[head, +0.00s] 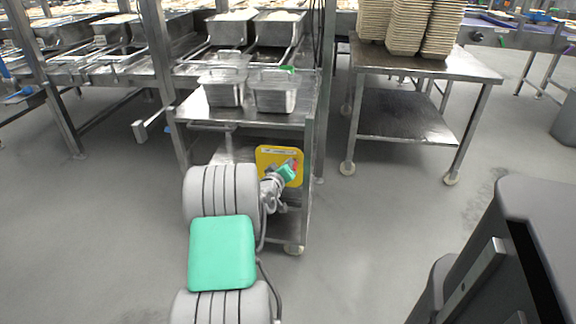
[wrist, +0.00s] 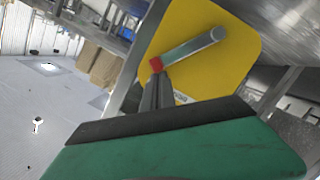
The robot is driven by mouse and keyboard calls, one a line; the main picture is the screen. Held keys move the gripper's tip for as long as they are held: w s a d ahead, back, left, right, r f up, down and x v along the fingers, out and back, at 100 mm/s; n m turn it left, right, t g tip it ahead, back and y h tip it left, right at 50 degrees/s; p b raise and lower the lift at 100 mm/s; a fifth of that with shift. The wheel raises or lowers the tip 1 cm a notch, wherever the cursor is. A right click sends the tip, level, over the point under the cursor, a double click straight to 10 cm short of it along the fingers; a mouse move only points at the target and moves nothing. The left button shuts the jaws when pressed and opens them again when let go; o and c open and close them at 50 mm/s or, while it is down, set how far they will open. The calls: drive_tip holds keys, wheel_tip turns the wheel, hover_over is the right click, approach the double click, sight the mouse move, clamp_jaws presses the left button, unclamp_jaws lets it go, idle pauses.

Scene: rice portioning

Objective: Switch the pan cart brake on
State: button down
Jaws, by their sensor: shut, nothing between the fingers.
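The pan cart (head: 245,122) is a steel cart with two metal pans on top. A yellow brake plate (head: 270,153) is on its near side, and it fills the upper part of the wrist view (wrist: 240,65). In the head view my gripper (head: 288,170) covers part of the plate, and the lever is mostly hidden.
A steel table (head: 430,68) with stacks of tan trays (head: 410,25) stands to the right. Steel racks (head: 80,65) stand at the back left. A dark grey machine or bin (head: 530,230) is at the front right. Grey floor is clear between.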

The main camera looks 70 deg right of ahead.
drive_tip(key=w+a+r+p, duration=0.2)
drive_tip(key=a+r, duration=0.2)
drive_tip(key=a, duration=0.6)
drive_tip(key=shift+w+a+r, duration=0.15)
drive_tip(key=shift+w+r, duration=0.1)
drive_tip(key=shift+w, duration=0.15)
drive_tip(key=w+a+r+t+y+p, duration=0.3)
drive_tip(key=w+a+r+y+p, duration=0.1)
drive_tip(key=w+a+r+p, duration=0.75)
drive_tip(key=w+a+r+n+t+y+p, duration=0.1)
drive_tip(key=w+a+r+n+y+p, duration=0.15)
drive_tip(key=w+a, duration=0.45)
drive_tip(key=w+a+r+n+t+y+p, duration=0.1)
drive_tip(key=w+a+r+y+p, duration=0.15)
drive_tip(key=a, duration=0.85)
drive_tip(key=s+a+r+n+y+p, duration=0.2)
drive_tip(key=s+a+r+p, duration=0.1)
drive_tip(key=a, duration=0.6)
drive_tip(key=s+a+r+n+g+y+p, duration=0.1)
drive_tip(key=s+a+r+n+y+p, duration=0.1)
drive_tip(key=a, duration=0.6)
drive_tip(key=s+a+r+n+y+p, duration=0.2)
drive_tip(key=a+r+p, duration=0.3)
drive_tip(key=a, duration=0.4)
drive_tip(key=shift+s+a+r+g+y+p, duration=0.3)
drive_tip(key=shift+s+a+r+y, duration=0.1)
drive_tip(key=shift+s+r, duration=0.4)
drive_tip(key=shift+s+f+n, duration=0.1)
drive_tip(key=shift+n, duration=0.15)
